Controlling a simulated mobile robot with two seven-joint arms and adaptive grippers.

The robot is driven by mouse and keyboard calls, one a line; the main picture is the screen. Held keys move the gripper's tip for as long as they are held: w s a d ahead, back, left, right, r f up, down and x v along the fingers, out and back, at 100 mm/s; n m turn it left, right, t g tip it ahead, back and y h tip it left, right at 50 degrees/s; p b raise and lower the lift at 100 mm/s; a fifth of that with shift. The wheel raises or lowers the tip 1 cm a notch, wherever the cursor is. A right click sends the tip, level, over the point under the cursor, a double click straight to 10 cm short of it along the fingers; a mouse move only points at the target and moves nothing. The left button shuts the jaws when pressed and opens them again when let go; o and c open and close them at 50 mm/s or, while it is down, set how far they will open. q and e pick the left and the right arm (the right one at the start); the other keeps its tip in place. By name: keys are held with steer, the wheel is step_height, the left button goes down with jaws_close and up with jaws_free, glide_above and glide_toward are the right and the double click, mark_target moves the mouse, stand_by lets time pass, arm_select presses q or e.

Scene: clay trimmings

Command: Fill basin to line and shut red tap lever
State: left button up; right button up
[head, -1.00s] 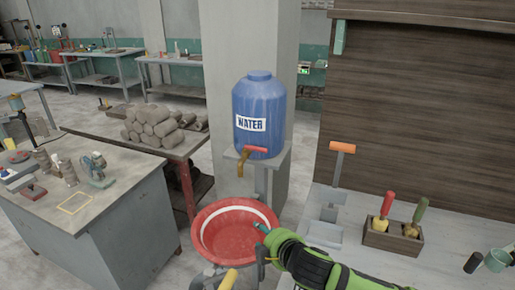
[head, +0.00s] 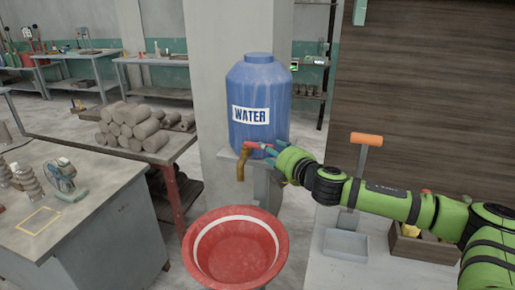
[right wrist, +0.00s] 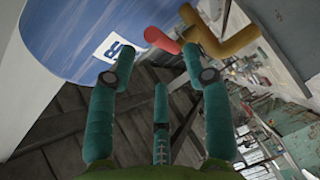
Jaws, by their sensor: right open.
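The blue water barrel (head: 262,88) stands on a grey shelf against the pillar, with a brass tap (head: 241,170) at its base. The red tap lever (head: 252,146) points right; it also shows in the right wrist view (right wrist: 161,40), just beyond the fingertips. My right gripper (head: 273,154) is at the lever's right end, open around empty space in the right wrist view (right wrist: 158,75). The red basin (head: 216,272) sits below the tap, with a white line (head: 238,218) inside its wall. I see no clear stream, and cannot tell the water level. My left gripper is out of view.
A grey worktop (head: 325,275) with an orange-handled tool (head: 362,150) lies under my right arm. A wooden tool holder (head: 425,246) is partly hidden by that arm. A workbench (head: 85,185) stands left of the basin, and a table with clay rolls (head: 135,128) behind.

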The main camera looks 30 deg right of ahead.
steer(key=w+p, duration=0.1)
steer(key=w, duration=0.3)
steer(key=w+p, duration=0.1)
steer(key=w, duration=0.1)
steer(key=shift+d+f+p, duration=0.2)
steer(key=shift+f+p, duration=0.1)
steer(key=shift+f, duration=0.1)
steer(key=shift+w+f, duration=0.15)
steer(key=shift+w, duration=0.15)
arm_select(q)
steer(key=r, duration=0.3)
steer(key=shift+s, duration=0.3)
arm_select(e)
steer(key=shift+s, duration=0.1)
jaws_close()
